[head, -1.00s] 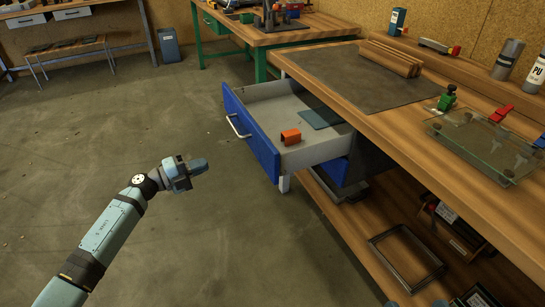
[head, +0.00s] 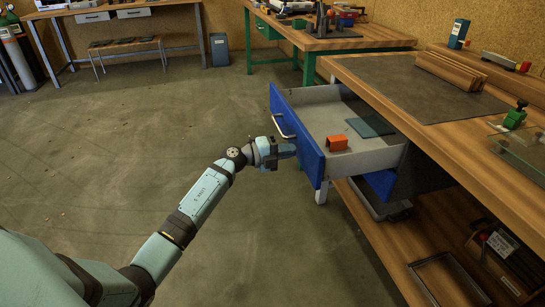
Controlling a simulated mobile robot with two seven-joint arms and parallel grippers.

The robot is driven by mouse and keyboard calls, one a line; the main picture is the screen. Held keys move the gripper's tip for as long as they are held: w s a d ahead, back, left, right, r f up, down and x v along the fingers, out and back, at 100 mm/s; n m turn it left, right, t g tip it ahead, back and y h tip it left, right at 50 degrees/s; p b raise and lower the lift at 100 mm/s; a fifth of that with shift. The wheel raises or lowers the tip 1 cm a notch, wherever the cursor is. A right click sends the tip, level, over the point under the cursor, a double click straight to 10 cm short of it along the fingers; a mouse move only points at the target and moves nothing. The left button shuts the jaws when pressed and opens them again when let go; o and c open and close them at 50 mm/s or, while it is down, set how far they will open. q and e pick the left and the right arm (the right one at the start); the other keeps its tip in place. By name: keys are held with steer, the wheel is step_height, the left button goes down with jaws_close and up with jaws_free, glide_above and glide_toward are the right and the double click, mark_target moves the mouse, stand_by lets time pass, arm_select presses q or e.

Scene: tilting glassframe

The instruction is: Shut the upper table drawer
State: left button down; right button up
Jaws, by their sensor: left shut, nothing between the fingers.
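The upper table drawer (head: 361,122) is pulled far out of the near workbench. It has a blue front (head: 301,136) with a metal bar handle (head: 283,127) and grey walls. An orange bracket-like piece (head: 337,142) and a dark flat plate (head: 369,127) lie inside it. My left gripper (head: 286,151) is shut and empty, with its tip close to the drawer front, just below the handle. I cannot tell whether it touches the front. My right gripper is not in view.
A lower blue drawer front (head: 380,182) sits under the upper one. The wooden workbench (head: 455,132) carries a dark mat (head: 422,88), wood strips and clamps. A metal frame (head: 446,279) lies on the lower shelf. The floor (head: 130,140) to the left is open.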

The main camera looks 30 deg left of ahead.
mark_target(364, 148)
arm_select(q)
steer(key=shift+w+d, duration=0.4)
steer(key=shift+w, duration=0.05)
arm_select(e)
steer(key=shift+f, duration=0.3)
